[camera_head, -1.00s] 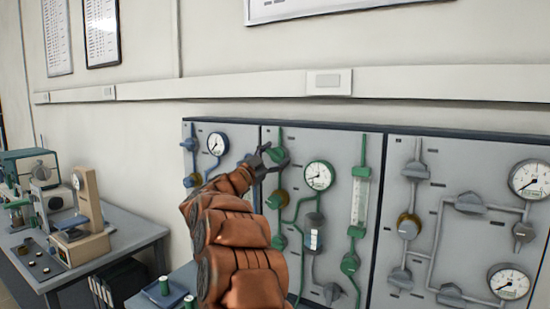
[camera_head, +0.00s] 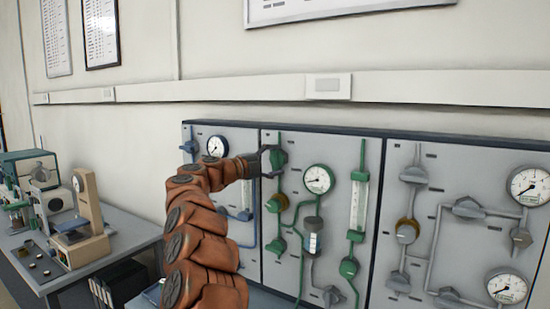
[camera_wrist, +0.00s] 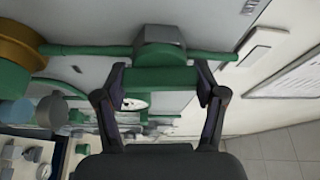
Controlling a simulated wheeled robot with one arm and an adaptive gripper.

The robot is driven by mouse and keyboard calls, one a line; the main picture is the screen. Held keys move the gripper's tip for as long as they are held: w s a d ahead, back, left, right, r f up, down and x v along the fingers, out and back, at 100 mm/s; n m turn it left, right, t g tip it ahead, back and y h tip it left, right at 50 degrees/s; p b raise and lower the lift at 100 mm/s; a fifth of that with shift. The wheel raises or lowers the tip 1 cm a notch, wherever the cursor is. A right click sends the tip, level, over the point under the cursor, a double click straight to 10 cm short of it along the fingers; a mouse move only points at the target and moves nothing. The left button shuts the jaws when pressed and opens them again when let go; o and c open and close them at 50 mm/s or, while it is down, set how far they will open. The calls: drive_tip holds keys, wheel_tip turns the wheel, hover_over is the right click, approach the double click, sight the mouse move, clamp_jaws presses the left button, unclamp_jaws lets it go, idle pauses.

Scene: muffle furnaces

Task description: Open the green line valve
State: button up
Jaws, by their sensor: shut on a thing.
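The green line valve (camera_head: 279,158) sits at the top of the green pipe on the middle panel. In the wrist view its green handle (camera_wrist: 162,79) spans the gap between my two fingers, with the valve's hexagonal body (camera_wrist: 159,40) behind it. The handle looks roughly parallel to the green pipe (camera_wrist: 90,49). My gripper (camera_head: 270,162) is shut on the handle, one finger at each end, and reaches it from the left in the head view. My fingers partly hide the valve there.
A round green-rimmed gauge (camera_head: 318,179) and a flow tube (camera_head: 359,204) are to the right on the same panel. A grey-piped panel (camera_head: 460,240) stands further right. A bench (camera_head: 120,240) with instruments is at the left.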

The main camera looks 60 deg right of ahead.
drive_tip(key=shift+m+p, duration=0.3)
drive_tip(key=shift+m, duration=0.3)
drive_tip(key=shift+f+y, duration=0.1)
drive_tip(key=shift+y, duration=0.2)
drive_tip(key=o, duration=1.2)
drive_tip(key=shift+c, duration=0.2)
drive_tip(key=v, duration=1.2)
drive_tip(key=shift+s, duration=0.15)
